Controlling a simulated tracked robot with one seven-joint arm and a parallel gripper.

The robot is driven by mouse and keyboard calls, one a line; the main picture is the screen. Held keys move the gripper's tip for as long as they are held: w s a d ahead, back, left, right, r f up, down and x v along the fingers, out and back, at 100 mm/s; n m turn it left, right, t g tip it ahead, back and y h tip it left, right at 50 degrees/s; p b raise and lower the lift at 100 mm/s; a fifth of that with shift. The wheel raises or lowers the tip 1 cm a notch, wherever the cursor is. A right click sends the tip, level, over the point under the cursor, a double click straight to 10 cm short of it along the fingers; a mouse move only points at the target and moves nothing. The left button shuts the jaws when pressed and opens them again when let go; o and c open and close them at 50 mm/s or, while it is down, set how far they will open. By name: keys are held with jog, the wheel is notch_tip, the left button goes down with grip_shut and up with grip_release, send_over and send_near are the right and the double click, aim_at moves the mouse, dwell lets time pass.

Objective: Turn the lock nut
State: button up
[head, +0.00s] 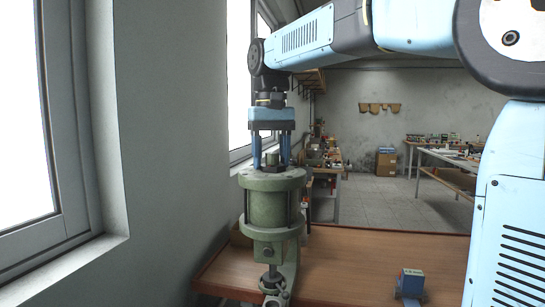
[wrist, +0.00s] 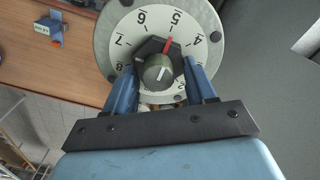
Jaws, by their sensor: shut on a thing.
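The lock nut (wrist: 150,48) is a dark hexagonal nut with a red pointer mark, in the wrist view at the middle of a pale numbered dial (wrist: 203,50). The red mark points up, slightly right, towards the 5. A round greenish knob (wrist: 158,74) with a white line sits in the nut's centre. My gripper (wrist: 161,68) has its blue fingers on both sides of the nut and is shut on it. In the head view my gripper (head: 271,160) points straight down over the top of the green cylindrical device (head: 270,208). The fingertips partly hide the nut's sides.
The device stands at the left of a wooden table (head: 360,255), near the wall and window (head: 30,120). The table between is clear.

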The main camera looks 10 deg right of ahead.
jog(key=shift+r, duration=0.1)
dwell(0.5)
jog(key=o, duration=1)
jog(key=shift+o, duration=0.2)
notch_tip(320, 180, up, 14)
jog(key=shift+f, duration=0.2)
